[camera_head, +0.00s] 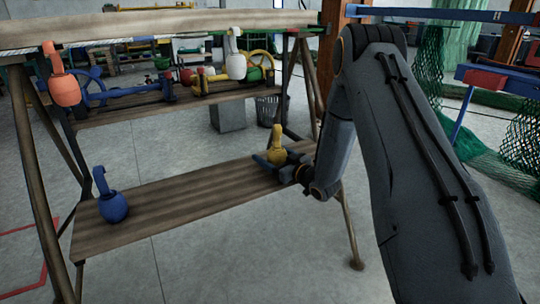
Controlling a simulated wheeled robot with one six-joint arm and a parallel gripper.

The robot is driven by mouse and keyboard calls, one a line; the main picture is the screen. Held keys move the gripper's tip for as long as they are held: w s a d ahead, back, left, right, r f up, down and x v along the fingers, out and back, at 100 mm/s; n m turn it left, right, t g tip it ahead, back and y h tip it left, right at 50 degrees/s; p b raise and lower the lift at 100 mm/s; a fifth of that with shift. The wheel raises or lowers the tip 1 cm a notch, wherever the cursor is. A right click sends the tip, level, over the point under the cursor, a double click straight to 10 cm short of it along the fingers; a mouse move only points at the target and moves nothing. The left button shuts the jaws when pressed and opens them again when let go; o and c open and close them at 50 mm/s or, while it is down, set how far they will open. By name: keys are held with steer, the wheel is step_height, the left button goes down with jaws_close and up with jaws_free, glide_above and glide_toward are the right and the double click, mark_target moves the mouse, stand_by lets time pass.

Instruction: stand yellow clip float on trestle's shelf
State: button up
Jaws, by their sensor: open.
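The yellow clip float (277,147) stands upright at the right part of the trestle's lower shelf (190,204), its clip end up. My gripper (268,160) is low beside the float, its dark fingers at the float's base. The jaws are open around or next to it; the exact contact is hidden. My arm reaches in from the right.
A blue float (113,206) stands on the shelf's left end. An orange float (64,89) and a white float (236,66) hang from the trestle's top beam. Wooden legs (352,232) flank the shelf. Its middle is clear. Green netting (522,145) hangs at right.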

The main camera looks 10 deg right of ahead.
mark_target(279, 157)
steer(key=shift+r, duration=0.2)
steer(key=p+v, duration=0.1)
steer(key=v, duration=1)
steer(key=shift+s+d, duration=0.15)
steer(key=shift+s, duration=0.15)
steer(key=a+r+g+h, duration=0.1)
steer(key=w+a+r+g+h, duration=0.1)
steer(key=a+r+h, duration=0.1)
steer(key=shift+w+g+h, duration=0.3)
steer(key=shift+g, duration=0.1)
steer(key=s+a+r+m+g+h, duration=0.1)
steer(key=s+a+r+g, duration=0.2)
steer(key=s, duration=1)
steer(key=s+a+r+m+g+h, duration=0.1)
steer(key=s+a+r+g, duration=0.3)
steer(key=s, duration=1)
steer(key=s+a+r+m+g+h, duration=0.1)
steer(key=s+g, duration=0.5)
steer(key=s, duration=0.7)
step_height(279, 157, up, 2)
steer(key=a+h, duration=0.1)
steer(key=a, duration=0.1)
steer(key=shift+s+a+m+h, duration=0.25)
steer(key=shift+a+m+h, duration=0.05)
steer(key=shift+a, duration=0.1)
steer(key=shift+r, duration=0.15)
